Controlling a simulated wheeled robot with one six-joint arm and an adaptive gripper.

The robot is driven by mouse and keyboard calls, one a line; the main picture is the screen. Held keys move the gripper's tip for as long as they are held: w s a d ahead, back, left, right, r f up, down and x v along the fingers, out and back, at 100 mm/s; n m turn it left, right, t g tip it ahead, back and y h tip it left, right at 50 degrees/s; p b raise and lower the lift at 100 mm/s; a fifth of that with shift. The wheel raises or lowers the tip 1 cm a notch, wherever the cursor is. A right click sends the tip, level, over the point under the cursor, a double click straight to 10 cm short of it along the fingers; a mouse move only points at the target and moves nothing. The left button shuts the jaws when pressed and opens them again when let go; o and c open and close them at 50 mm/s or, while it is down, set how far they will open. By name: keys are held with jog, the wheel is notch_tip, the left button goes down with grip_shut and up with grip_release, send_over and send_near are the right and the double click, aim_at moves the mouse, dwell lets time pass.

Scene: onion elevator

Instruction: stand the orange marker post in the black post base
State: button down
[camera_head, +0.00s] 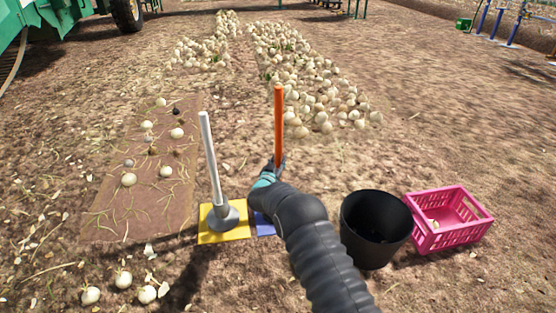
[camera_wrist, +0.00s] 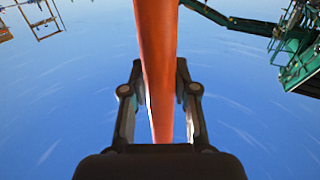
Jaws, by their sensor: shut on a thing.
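The orange marker post (camera_head: 279,120) stands upright in the head view, its lower end at my gripper (camera_head: 276,166). In the wrist view the orange post (camera_wrist: 156,70) runs between the two fingers of my gripper (camera_wrist: 160,105), which is shut on it. I cannot make out the black post base; my arm covers part of the ground around a blue mat (camera_head: 263,225). The post's bottom end is hidden by the gripper and arm.
A white post (camera_head: 210,160) stands in a grey base (camera_head: 226,216) on a yellow mat (camera_head: 234,234), left of my arm. A black bucket (camera_head: 375,245) and a pink crate (camera_head: 455,236) are at right. Onions lie behind and on a brown strip (camera_head: 112,208) at left.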

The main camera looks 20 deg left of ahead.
jog(key=shift+f, duration=2.45)
jog(key=c, duration=0.8)
grip_release()
jog(key=shift+f, duration=0.1)
jog(key=shift+s, duration=0.1)
jog(key=s, duration=1.2)
jog(key=shift+d, duration=0.4)
